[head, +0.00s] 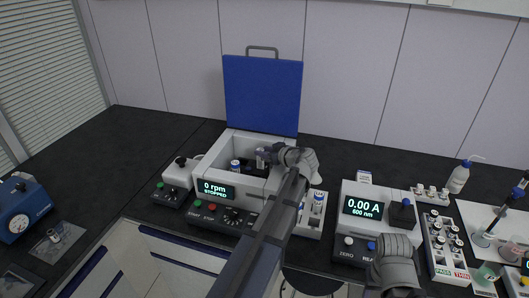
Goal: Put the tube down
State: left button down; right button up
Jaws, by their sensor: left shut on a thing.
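My left gripper (262,157) is over the open chamber of the centrifuge (208,203), at the right part of its opening. It is shut on the tube, which is mostly hidden by the fingers at this size. I cannot tell whether the tube touches the rotor. A blue-capped tube (235,166) stands in the chamber, left of the gripper. The centrifuge's blue lid (262,95) stands upright, and its display reads 0 rpm, STOPPED. My right arm shows at the lower right, its fingers out of view.
A rack with blue-capped tubes (317,207) stands right of the centrifuge. A photometer (362,220) reading 0.00 A is farther right, then a rack of vials (446,245) and a wash bottle (459,177). A small white device (180,172) stands left. The dark bench is clear at the back left.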

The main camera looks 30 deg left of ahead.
pick_arm(q)
jog(key=shift+c, duration=2.4)
grip_release()
jog(key=shift+f, duration=0.1)
jog(key=shift+r+p, duration=0.25)
jog(key=shift+p, duration=0.05)
jog(key=p+v, duration=0.1)
jog(key=v, duration=0.2)
jog(key=p+v, duration=0.2)
jog(key=v, duration=0.2)
jog(key=p+v, duration=0.2)
jog(key=v, duration=0.2)
jog(key=shift+a+r, duration=0.2)
jog(key=shift+r, duration=0.2)
jog(key=shift+s+d+r, duration=0.15)
jog(key=shift+s+d, duration=0.05)
jog(key=shift+d, duration=0.4)
